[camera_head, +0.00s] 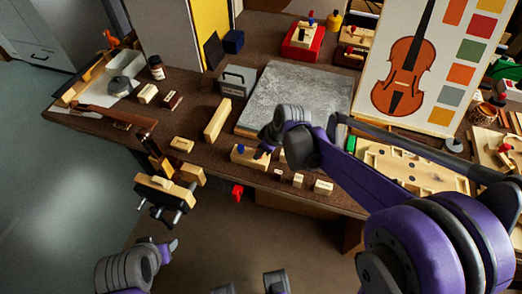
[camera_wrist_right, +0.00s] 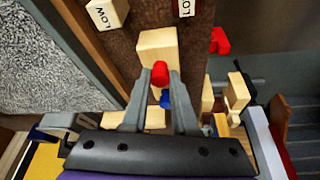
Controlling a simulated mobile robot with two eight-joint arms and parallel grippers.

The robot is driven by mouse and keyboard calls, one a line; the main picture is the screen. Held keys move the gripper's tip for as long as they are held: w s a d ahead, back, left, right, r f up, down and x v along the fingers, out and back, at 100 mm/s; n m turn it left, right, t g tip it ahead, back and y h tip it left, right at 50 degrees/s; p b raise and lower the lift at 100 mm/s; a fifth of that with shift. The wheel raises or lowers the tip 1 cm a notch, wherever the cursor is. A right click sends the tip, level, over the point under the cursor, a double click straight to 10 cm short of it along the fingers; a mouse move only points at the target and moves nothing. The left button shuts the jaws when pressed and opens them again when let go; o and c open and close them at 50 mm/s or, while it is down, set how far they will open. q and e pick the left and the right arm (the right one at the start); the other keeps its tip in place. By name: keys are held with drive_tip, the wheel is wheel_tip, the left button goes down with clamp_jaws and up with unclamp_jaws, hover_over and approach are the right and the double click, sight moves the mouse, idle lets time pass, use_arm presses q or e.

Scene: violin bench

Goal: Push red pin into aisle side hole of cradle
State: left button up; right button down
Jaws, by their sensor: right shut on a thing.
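The cradle looks to be the pale wooden block (camera_head: 249,160) near the bench's front edge in the head view. A blue pin (camera_head: 240,149) stands at its left end. In the wrist view, pale wood of it (camera_wrist_right: 156,42) shows beyond my right gripper (camera_wrist_right: 160,80). My right gripper (camera_head: 264,152) is shut on the red pin (camera_wrist_right: 160,71), which is over the block. The blue pin (camera_wrist_right: 166,100) shows between the fingers. The hole under the red pin is hidden, and I cannot tell whether the pin is in it. My left gripper (camera_head: 172,246) is low at the left; its jaw opening is unclear.
Small labelled blocks (camera_head: 322,187) lie right of the cradle. A grey stone slab (camera_head: 297,92) lies behind. A clamp-like wooden fixture (camera_head: 165,190) and a red piece (camera_head: 237,192) are at the front edge. A tall wooden block (camera_head: 217,119) stands behind left.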

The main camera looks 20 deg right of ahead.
drive_tip(key=shift+r+p, duration=0.6)
drive_tip(key=shift+r, duration=0.2)
idle(0.8)
drive_tip(key=shift+r+p, duration=0.9)
drive_tip(key=shift+r, duration=0.3)
drive_tip(key=shift+r, duration=0.1)
drive_tip(key=shift+r+p, duration=0.45)
drive_tip(key=shift+r, duration=0.1)
wheel_tip(320, 180, up, 6)
drive_tip(key=p, duration=0.3)
drive_tip(key=shift+f+p, duration=0.2)
drive_tip(key=shift+p, duration=0.15)
